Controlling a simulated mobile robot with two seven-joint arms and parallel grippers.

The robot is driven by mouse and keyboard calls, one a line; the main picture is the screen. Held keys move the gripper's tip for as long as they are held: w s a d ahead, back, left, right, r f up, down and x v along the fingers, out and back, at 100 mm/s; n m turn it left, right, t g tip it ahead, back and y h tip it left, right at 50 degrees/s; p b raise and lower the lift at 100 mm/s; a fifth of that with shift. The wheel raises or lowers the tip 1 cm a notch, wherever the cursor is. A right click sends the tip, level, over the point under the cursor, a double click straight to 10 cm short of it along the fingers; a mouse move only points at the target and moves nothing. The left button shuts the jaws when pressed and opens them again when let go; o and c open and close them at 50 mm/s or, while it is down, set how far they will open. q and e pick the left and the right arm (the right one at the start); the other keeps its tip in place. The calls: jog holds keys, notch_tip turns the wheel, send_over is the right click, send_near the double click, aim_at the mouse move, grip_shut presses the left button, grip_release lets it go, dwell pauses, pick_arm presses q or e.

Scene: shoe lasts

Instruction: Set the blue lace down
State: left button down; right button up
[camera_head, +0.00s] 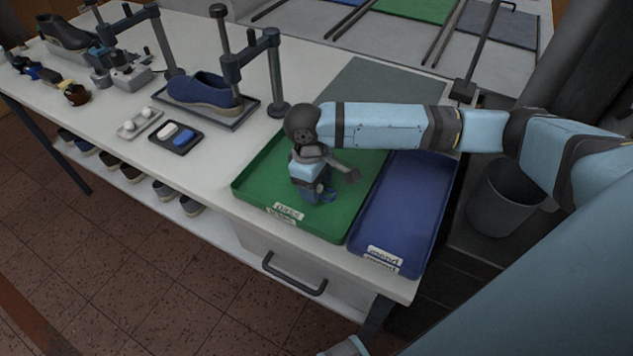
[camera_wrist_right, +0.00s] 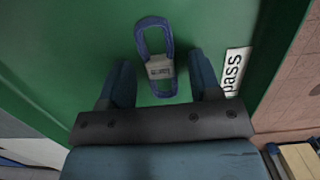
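The blue lace (camera_wrist_right: 157,58) is a looped bundle with a pale grey band around its middle. In the right wrist view it lies over the green tray floor, between the fingers of my right gripper (camera_wrist_right: 163,80). The fingers stand apart with a gap on each side of the lace. In the head view my right gripper (camera_head: 318,196) is low over the green tray (camera_head: 260,188), which is labelled "pass". A bit of the blue lace (camera_head: 329,196) shows beside it; the rest is hidden.
A blue tray (camera_head: 405,205) labelled "mend" adjoins the green tray on the right. A blue shoe (camera_head: 204,91) sits at a stand further left. A small dark tray (camera_head: 176,137) and a light one (camera_head: 140,122) lie nearby. A grey bin (camera_head: 503,197) stands beyond the table's right end.

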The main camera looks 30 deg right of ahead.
notch_tip(320, 180, up, 12)
jog(key=w+a+p, duration=0.1)
jog(key=shift+w, duration=0.3)
jog(key=shift+r, duration=0.1)
dwell(0.4)
jog(key=shift+s, duration=0.1)
